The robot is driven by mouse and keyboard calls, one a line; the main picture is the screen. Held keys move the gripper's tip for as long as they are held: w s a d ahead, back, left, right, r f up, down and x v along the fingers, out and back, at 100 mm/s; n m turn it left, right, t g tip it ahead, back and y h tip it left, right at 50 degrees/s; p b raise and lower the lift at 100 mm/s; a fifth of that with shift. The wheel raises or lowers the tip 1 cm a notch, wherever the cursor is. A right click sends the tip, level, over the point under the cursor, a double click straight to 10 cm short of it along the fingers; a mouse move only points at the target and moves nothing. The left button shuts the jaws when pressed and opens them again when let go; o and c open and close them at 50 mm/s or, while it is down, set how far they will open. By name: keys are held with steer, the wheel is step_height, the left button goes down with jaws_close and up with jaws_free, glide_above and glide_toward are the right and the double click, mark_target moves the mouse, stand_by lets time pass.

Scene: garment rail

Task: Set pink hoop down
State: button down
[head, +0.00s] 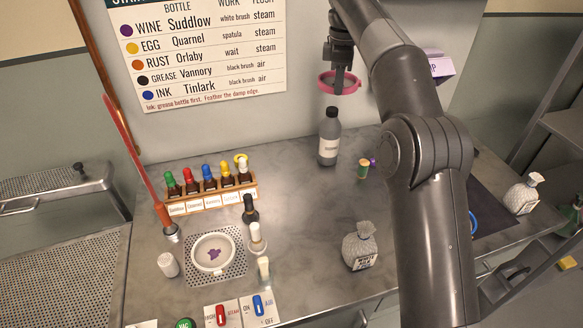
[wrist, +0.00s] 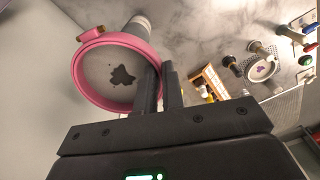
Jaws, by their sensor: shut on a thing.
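The pink hoop (head: 338,82) is held in the air in front of the wall, above a grey bottle. In the wrist view the pink hoop (wrist: 77,82) has pale cloth stretched in it with a dark blotch and a small clasp at its upper left. My gripper (head: 341,80) is shut on the hoop's rim; its two fingers (wrist: 160,85) show close together at the hoop's right side in the wrist view. Part of the hoop in the head view is hidden by the fingers.
The grey bottle (head: 330,137) stands below the hoop. A rack of dropper bottles (head: 210,193), a white hoop with a purple stain (head: 213,254) on a perforated plate, and a wrapped bag (head: 360,246) stand on the grey counter (head: 300,205). Bare counter lies between rack and bag.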

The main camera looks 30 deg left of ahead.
mark_target(295, 178)
steer(key=s+a+n, duration=0.4)
steer(key=s+a, duration=0.3)
steer(key=a, duration=0.2)
steer(key=f, duration=2.8)
steer(key=shift+d, duration=0.25)
steer(key=shift+f, duration=0.15)
steer(key=c, duration=1.6)
jaws_free()
steer(key=shift+o, duration=0.2)
step_height(295, 178, up, 12)
steer(key=shift+r, duration=0.2)
